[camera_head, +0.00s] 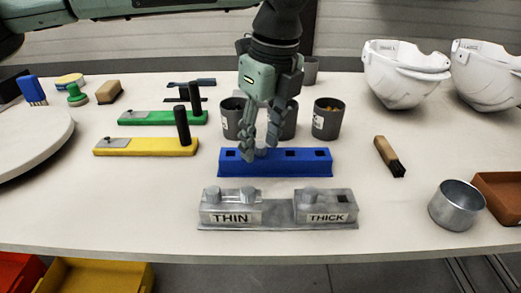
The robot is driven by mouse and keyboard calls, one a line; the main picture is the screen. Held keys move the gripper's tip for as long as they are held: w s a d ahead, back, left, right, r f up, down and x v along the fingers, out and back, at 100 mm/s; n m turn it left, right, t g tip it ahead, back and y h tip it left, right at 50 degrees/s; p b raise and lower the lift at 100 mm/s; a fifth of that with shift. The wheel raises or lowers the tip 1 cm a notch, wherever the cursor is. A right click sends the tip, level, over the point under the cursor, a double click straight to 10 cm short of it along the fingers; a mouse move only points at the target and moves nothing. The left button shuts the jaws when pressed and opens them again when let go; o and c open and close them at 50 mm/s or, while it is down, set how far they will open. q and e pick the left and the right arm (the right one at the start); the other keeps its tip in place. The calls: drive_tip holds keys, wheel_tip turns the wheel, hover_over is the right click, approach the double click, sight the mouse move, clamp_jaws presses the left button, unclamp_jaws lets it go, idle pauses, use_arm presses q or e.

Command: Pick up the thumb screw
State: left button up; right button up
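Grey thumb screws with knobbed heads stand in a metal holder (279,222) at the front of the table. Two heads (212,194) (247,194) are on the side labelled THIN. One head (310,195) is on the side labelled THICK, beside an empty square hole. My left gripper (261,153) points down over the blue slotted block (305,166), behind the metal holder. Its fingers are apart, with a pale gap between them, and I see no thumb screw there. The fingers hide part of the block's top. My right gripper is not in view.
Grey cups (328,118) stand behind the blue block. Green (160,117) and yellow (145,147) tools lie left. A wooden-handled brush (389,155), metal cup (456,205) and brown tray (499,197) are right. White helmet shells (402,75) stand at the back right.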

use_arm(q)
clamp_jaws()
drive_tip(key=shift+r, duration=0.6)
drive_tip(key=r, duration=0.2)
drive_tip(key=a+r+b, duration=0.1)
drive_tip(key=shift+s+r, duration=0.25)
drive_tip(key=shift+s, duration=0.1)
drive_tip(key=s+a+r+b, duration=0.1)
drive_tip(key=s+a+r, duration=0.5)
drive_tip(key=s+a, duration=0.1)
drive_tip(key=shift+s+r, duration=0.15)
drive_tip(key=shift+s, duration=0.25)
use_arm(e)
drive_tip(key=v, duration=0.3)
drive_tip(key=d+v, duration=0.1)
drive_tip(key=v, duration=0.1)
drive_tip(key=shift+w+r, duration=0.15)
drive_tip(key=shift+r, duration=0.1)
use_arm(q)
drive_tip(key=shift+r, duration=0.1)
